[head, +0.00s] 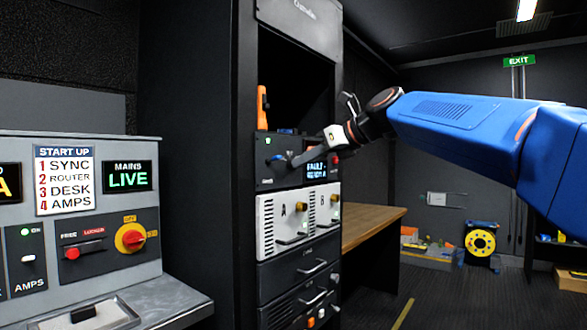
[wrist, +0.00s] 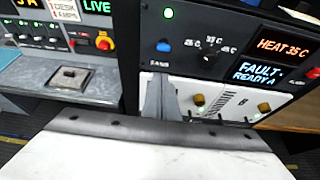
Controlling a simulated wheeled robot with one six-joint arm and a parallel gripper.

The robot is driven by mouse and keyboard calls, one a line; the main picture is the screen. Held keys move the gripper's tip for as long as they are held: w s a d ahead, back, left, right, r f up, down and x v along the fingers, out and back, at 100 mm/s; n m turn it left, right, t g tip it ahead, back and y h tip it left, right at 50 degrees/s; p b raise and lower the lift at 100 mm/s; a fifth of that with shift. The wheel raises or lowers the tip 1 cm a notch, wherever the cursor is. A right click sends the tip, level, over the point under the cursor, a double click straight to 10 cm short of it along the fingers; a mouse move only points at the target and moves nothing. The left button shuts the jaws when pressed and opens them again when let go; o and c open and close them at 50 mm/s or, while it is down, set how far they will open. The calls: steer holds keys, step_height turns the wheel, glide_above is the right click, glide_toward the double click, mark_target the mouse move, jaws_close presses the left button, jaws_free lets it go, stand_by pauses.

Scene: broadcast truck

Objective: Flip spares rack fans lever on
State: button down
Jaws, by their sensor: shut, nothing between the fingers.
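The fans lever has a blue tip (head: 277,157) and sits on the dark upper panel (head: 262,178) of the rack. In the wrist view the blue tip (wrist: 163,46) is above the FANS label and below a lit green lamp (wrist: 168,13). My gripper (head: 294,162) is shut and empty, reaching in from the right just beside the lever. In the wrist view its fingertips (wrist: 159,82) point at the panel a little below the blue tip. I cannot tell whether they touch anything. The lever's shaft is hard to make out.
A display (wrist: 262,72) reads HEAT 35 C and FAULT READY A. A dial marked in degrees is left of it. White amplifier units (head: 298,221) sit below the panel. An orange object (head: 262,107) stands above it. A desk console (head: 75,220) is at left.

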steer(key=shift+s+d+r, duration=0.55)
steer(key=shift+d+r, duration=0.15)
steer(key=shift+s+d+r, duration=0.5)
steer(key=shift+d+r, duration=0.15)
steer(key=s+d+f+n+g+h, duration=0.1)
steer(key=s+d+f+n+h, duration=0.2)
steer(key=s+d+f+n, duration=0.4)
steer(key=s+d+f+n+g+h, duration=0.1)
steer(key=s+d+f+n+h, duration=0.3)
steer(key=s+f, duration=1.3)
steer(key=s+d+f+n+g+h, duration=0.1)
steer(key=s+d+f+n+h, duration=0.2)
steer(key=s+d+f+n, duration=0.9)
step_height(320, 180, down, 15)
steer(key=n, duration=0.2)
steer(key=shift+s+r+n, duration=0.2)
steer(key=shift+s+n, duration=0.05)
steer(key=shift+n, duration=0.05)
